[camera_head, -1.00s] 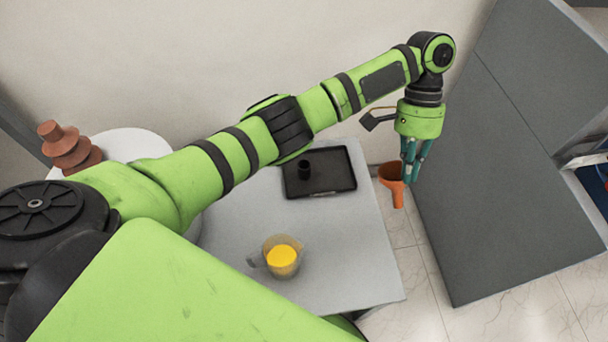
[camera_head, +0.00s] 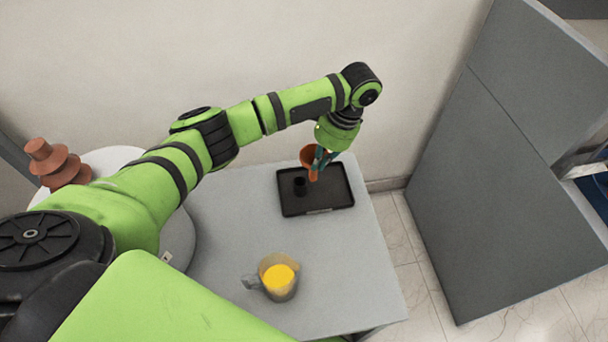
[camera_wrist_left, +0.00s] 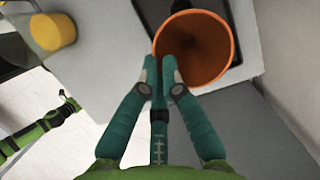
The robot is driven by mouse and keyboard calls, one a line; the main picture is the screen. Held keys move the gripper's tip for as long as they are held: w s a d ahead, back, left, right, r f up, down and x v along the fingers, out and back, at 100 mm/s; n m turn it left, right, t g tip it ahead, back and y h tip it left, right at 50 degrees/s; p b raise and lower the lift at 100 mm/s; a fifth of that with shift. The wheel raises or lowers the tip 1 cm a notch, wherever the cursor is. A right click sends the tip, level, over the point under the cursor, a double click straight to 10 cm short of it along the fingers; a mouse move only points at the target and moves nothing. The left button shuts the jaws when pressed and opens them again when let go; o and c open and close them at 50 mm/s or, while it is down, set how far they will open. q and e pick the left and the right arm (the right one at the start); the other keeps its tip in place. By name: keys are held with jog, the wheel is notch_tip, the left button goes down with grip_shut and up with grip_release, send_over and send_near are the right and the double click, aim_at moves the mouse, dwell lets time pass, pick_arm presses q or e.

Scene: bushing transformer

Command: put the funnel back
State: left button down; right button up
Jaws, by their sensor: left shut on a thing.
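An orange funnel (camera_head: 308,157) is held by my left gripper (camera_head: 322,160) above the back part of a black tray (camera_head: 330,190). In the left wrist view the funnel (camera_wrist_left: 196,46) shows its wide mouth, and the teal fingers of the left gripper (camera_wrist_left: 160,70) are closed at its rim. The tray (camera_wrist_left: 152,12) is partly hidden behind the funnel there. My right gripper is not in view.
A clear jug (camera_head: 278,277) with yellow contents stands on the grey table (camera_head: 225,265) near its front; it also shows in the wrist view (camera_wrist_left: 52,32). A brown ribbed bushing (camera_head: 55,163) stands on the left. A grey cabinet (camera_head: 490,200) stands right of the table.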

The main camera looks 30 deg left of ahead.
pick_arm(q)
jog(key=a+x, duration=0.1)
jog(key=x, duration=0.6)
jog(key=shift+s+a+r, duration=0.15)
jog(key=shift+s+r, duration=0.1)
jog(key=c, duration=1.4)
grip_release()
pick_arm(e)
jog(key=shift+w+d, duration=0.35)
pick_arm(q)
jog(key=shift+r, duration=0.1)
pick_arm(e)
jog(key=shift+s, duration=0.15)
